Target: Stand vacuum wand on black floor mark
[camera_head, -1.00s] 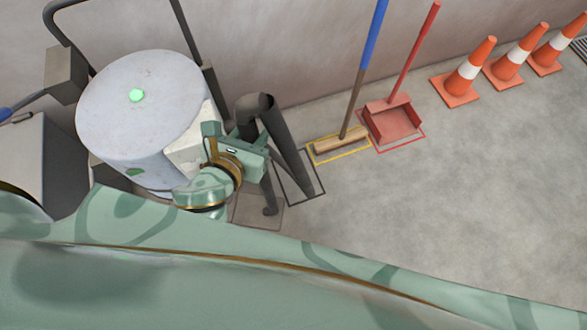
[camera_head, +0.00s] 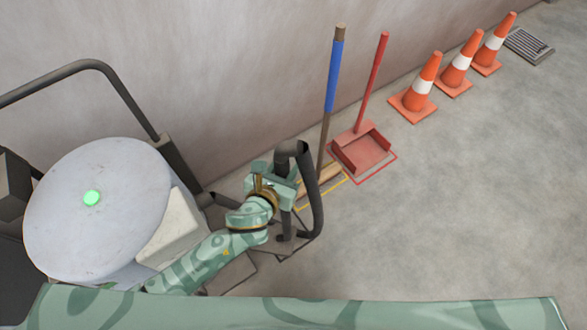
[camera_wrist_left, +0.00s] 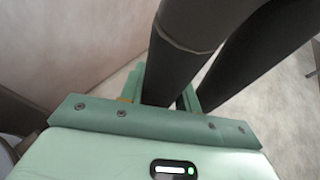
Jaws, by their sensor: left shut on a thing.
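The vacuum wand (camera_head: 284,210) is a dark grey tube with a bent top and a black hose looping down its right side. My left gripper (camera_head: 278,180) is shut on its upper part, and the wand looks close to upright. The black floor mark (camera_head: 290,254) shows only as thin dark lines around the wand's foot, mostly hidden by the wand and hose. I cannot tell whether the foot touches the floor. My right gripper is out of view.
A large grey drum (camera_head: 100,205) with a green light stands left. A broom (camera_head: 325,120) on a yellow mark and a red dustpan (camera_head: 362,150) on a red mark stand right of the wand along the wall. Orange cones (camera_head: 420,88) follow. The floor at right is clear.

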